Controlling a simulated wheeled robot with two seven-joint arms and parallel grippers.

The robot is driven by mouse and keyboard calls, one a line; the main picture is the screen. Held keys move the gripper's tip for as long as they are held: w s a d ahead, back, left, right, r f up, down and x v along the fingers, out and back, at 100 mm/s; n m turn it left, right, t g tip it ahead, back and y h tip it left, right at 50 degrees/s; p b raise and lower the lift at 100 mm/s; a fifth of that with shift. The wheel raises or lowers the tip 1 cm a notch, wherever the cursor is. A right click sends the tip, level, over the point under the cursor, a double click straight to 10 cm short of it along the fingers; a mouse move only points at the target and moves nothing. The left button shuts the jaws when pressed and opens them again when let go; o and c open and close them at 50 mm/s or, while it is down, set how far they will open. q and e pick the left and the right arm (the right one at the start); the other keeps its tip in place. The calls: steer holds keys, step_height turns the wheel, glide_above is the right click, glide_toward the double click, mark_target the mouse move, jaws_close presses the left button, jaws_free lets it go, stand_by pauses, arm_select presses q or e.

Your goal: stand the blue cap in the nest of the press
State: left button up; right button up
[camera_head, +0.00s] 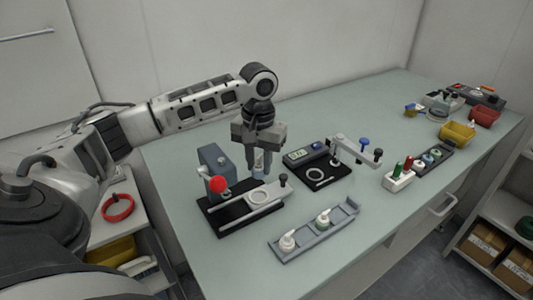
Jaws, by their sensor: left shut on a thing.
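My left gripper (262,166) points down over the press, shut on the blue cap (259,158), a small pale bluish piece mostly hidden between the fingers. The press has a black base (232,213), a grey-blue column (212,160) and a red ball knob (218,184). A light plate with a ring, seemingly the nest (258,196), lies on the base below the gripper. The cap appears above it; I cannot tell the exact gap. My right gripper is not in view.
A grey tray (337,226) with two pump-style caps lies in front. A black gauge station (321,177) with a clamp arm stands right of the press. A rack of coloured caps (397,181) and yellow (457,133) and red bins are farther right.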

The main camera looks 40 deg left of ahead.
arm_select(q)
steer(key=shift+s+f, duration=0.2)
steer(key=shift+f, duration=0.5)
steer(key=shift+w+f, duration=0.1)
steer(key=shift+f, duration=2.35)
steer(key=shift+r, duration=0.15)
steer(key=shift+f, duration=0.45)
steer(key=shift+f, duration=0.1)
steer(key=o, duration=0.7)
steer(key=shift+o, duration=0.2)
